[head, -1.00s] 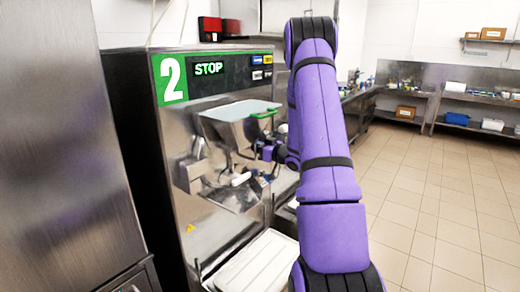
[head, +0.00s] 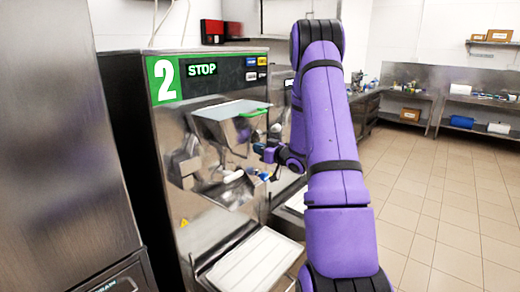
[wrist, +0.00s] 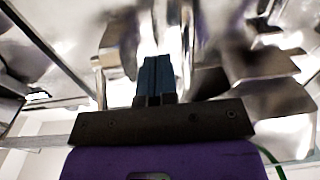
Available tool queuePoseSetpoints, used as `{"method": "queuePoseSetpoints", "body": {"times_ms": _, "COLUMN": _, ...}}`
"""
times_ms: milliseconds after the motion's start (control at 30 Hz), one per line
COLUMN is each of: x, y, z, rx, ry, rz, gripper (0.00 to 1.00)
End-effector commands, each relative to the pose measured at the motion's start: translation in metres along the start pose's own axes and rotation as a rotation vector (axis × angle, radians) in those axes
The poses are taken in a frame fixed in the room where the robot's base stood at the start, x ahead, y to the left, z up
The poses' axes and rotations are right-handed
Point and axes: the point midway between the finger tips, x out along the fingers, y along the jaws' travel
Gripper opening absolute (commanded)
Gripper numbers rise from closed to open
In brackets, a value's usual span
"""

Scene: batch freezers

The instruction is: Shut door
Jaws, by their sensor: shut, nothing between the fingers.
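The batch freezer (head: 225,175), marked 2 with a STOP display, stands left of my arm. Its front carries a steel hopper-like part (head: 222,128) with a green handle (head: 254,113), and a spout area below. I cannot tell clearly which of these metal parts is the door or how far it stands open. My gripper (head: 270,174) is just in front of the spout area, partly hidden by my purple arm. In the wrist view the blue fingers (wrist: 156,78) are together and empty, with blurred shiny metal close beyond them. I cannot tell whether they touch it.
A white tray (head: 252,264) sits low at the freezer's front. A tall steel cabinet (head: 50,130) stands at the left. Steel shelves with boxes (head: 478,110) line the back right. The tiled floor (head: 430,200) on the right is clear.

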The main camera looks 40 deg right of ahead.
Motion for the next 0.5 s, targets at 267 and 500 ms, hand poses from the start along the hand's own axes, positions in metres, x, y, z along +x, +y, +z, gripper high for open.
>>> {"method": "queuePoseSetpoints", "body": {"times_ms": 267, "x": -0.035, "y": 0.000, "z": 0.000, "rx": 0.000, "ry": -0.002, "rz": 0.004, "gripper": 0.00}}
{"method": "queuePoseSetpoints", "body": {"times_ms": 500, "x": -0.072, "y": -0.001, "z": 0.000, "rx": 0.001, "ry": -0.002, "rz": 0.005, "gripper": 0.00}}
